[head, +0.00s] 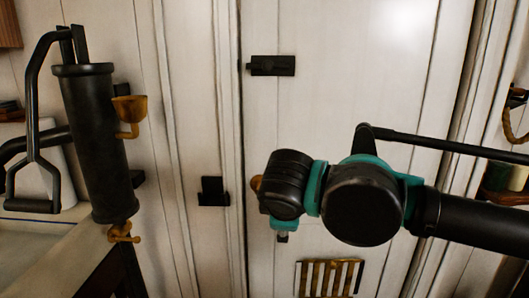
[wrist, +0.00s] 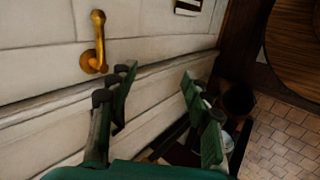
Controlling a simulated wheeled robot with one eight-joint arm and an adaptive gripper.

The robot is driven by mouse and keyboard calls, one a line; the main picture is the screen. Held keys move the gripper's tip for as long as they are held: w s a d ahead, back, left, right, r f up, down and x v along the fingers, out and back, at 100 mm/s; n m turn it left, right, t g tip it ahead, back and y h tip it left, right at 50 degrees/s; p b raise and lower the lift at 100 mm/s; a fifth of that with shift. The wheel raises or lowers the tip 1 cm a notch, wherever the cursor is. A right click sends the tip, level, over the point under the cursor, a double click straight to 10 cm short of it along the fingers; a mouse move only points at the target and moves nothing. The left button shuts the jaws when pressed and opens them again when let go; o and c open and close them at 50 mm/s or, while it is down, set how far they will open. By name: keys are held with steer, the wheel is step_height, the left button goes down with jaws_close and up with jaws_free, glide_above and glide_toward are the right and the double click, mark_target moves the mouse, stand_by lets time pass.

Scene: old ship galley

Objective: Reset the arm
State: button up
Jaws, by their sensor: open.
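My arm (head: 362,205) reaches in from the right in the head view, with dark links and teal joints, in front of a pale panelled door. My gripper (wrist: 157,88) shows in the wrist view with its green, dark-tipped fingers spread wide apart. Nothing is held between them. A brass handle (wrist: 97,45) on a pale panel lies beyond the left fingers, apart from them. In the head view the gripper's fingers cannot be made out behind the arm's end.
A black pump-like cylinder (head: 95,140) with brass fittings stands at left. The door has dark latches (head: 271,66) and a slatted vent (head: 329,278). A round wooden top (wrist: 296,40) and tiled floor (wrist: 285,125) lie right in the wrist view.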

steer(key=w+d+f+m+g, duration=0.2)
steer(key=d+f+m, duration=0.5)
steer(key=f, duration=0.5)
steer(key=w+d+f+m+g, duration=0.2)
steer(key=d+f+m, duration=0.5)
steer(key=f, duration=0.6)
steer(key=shift+w+d+f+m+y, duration=0.35)
steer(key=shift+w+m, duration=0.25)
steer(key=shift+m, duration=0.6)
